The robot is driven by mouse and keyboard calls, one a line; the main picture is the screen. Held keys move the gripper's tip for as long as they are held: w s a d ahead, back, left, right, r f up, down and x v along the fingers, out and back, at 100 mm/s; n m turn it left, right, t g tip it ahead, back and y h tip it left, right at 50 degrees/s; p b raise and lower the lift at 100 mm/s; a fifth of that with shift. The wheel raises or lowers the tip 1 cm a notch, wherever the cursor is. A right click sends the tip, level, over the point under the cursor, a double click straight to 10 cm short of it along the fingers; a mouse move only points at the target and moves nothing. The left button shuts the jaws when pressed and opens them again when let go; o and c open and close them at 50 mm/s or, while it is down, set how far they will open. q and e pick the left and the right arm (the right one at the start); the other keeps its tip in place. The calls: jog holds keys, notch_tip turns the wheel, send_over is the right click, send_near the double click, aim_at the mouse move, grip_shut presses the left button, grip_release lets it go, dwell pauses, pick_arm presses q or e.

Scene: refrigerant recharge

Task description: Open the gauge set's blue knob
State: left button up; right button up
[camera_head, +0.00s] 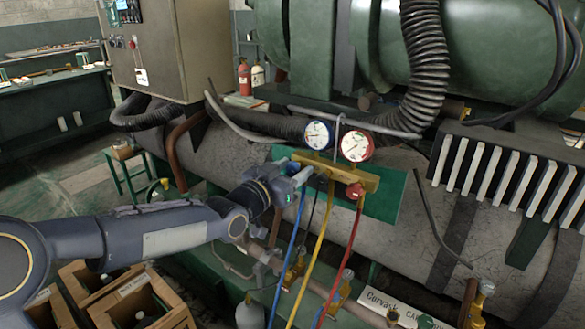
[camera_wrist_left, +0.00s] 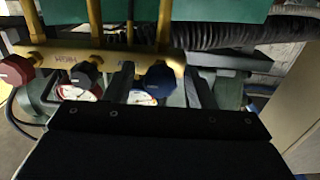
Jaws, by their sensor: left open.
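The gauge set hangs on a green panel in the head view, with a yellow manifold (camera_head: 343,174), a blue-rimmed gauge (camera_head: 318,134) and a red-rimmed gauge (camera_head: 356,145). Its red knob (camera_head: 355,190) faces forward on the right. The blue knob (camera_wrist_left: 161,80) shows in the left wrist view at the manifold's end, with a black knob (camera_wrist_left: 82,75) beside it. My left gripper (camera_head: 297,182) is at the manifold's left end. Its fingers are open, one on each side of the blue knob; I cannot tell whether they touch it. My right gripper is out of view.
Blue, yellow and red hoses (camera_head: 322,250) hang from the manifold close to my left gripper. A large green tank (camera_head: 490,60) and a ribbed black hose (camera_head: 425,60) are behind. Wooden crates (camera_head: 130,300) stand at the lower left.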

pick_arm(q)
jog(key=shift+w+d, duration=0.1)
jog(key=shift+w, duration=0.1)
jog(key=shift+c, duration=0.2)
jog(key=c, duration=0.9)
